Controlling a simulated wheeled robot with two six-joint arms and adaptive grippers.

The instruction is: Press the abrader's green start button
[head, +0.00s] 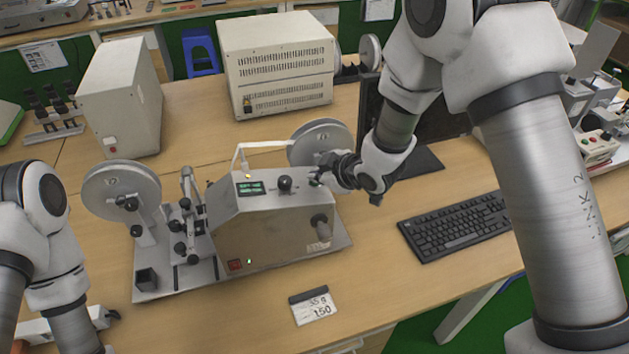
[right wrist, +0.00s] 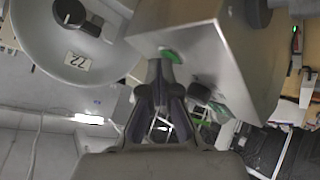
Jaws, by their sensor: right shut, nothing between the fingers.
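The abrader (head: 275,222) is a grey metal machine with a sloped top panel, standing on the table in the middle of the head view. Its panel carries a green-lit display (head: 251,188) and a black knob (head: 285,184). My right gripper (head: 320,174) is shut and empty, with its tips at the right end of this panel. In the right wrist view, the green start button (right wrist: 172,56) shows right at the fingertips, partly hidden by them. I cannot tell whether they touch it. My left arm is at the left edge; its gripper is out of view.
A black keyboard (head: 456,226) lies to the right, and a card reading 150 (head: 313,306) lies in front. Beige boxes (head: 277,62) stand behind. The front table area is mostly clear.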

